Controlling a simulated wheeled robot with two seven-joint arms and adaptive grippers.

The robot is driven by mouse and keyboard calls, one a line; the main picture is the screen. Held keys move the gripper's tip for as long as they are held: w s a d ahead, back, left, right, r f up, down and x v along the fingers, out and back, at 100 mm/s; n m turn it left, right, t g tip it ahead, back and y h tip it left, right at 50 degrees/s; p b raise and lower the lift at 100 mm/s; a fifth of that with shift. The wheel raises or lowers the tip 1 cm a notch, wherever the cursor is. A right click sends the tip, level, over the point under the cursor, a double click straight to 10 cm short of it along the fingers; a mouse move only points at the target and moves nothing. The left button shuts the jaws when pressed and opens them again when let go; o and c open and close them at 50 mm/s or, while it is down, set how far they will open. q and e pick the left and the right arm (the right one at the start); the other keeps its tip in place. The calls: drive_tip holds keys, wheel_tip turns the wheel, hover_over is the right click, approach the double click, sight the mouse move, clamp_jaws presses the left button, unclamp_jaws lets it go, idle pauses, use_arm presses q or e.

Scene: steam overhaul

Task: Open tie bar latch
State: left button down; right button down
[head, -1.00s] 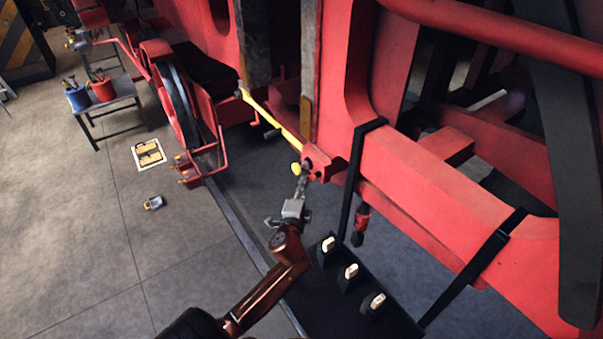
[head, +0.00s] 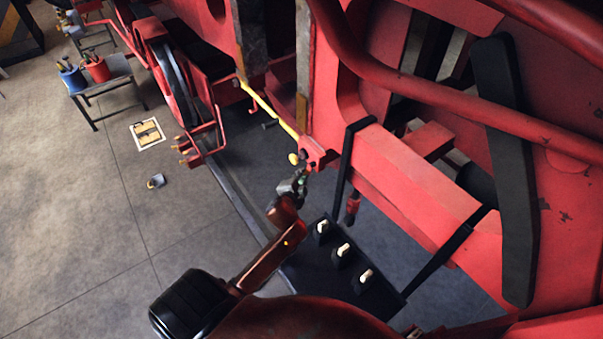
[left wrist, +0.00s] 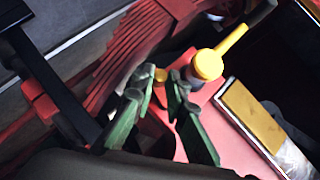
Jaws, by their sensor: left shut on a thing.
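The yellow tie bar (head: 268,107) runs along the red frame to a red bracket (head: 315,156), with a yellow round end (head: 293,158) beside it. In the left wrist view this yellow end (left wrist: 208,65) sits just right of my fingertips, with a bar leading off to a black end. My left gripper (head: 301,180) is at the bracket, just below the yellow end. In the left wrist view its green fingers (left wrist: 158,88) are close together around a small part at the bracket, which I take for the latch. A small gold knob (left wrist: 160,75) shows between the tips. The fingers hide most of the held part. My right gripper is out of view.
A black tray with several pale-topped blocks (head: 343,250) lies below the bracket. Black straps (head: 349,160) wrap the red beam (head: 410,170). A red pipe (head: 450,108) crosses the upper right. A table with blue and red pots (head: 97,69) stands upper left. The left floor is mostly clear.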

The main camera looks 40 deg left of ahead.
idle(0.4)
use_arm(q)
drive_tip(key=c, duration=1.9)
unclamp_jaws()
drive_tip(key=shift+c, duration=0.2)
drive_tip(key=v, duration=1.2)
drive_tip(key=shift+r, duration=0.1)
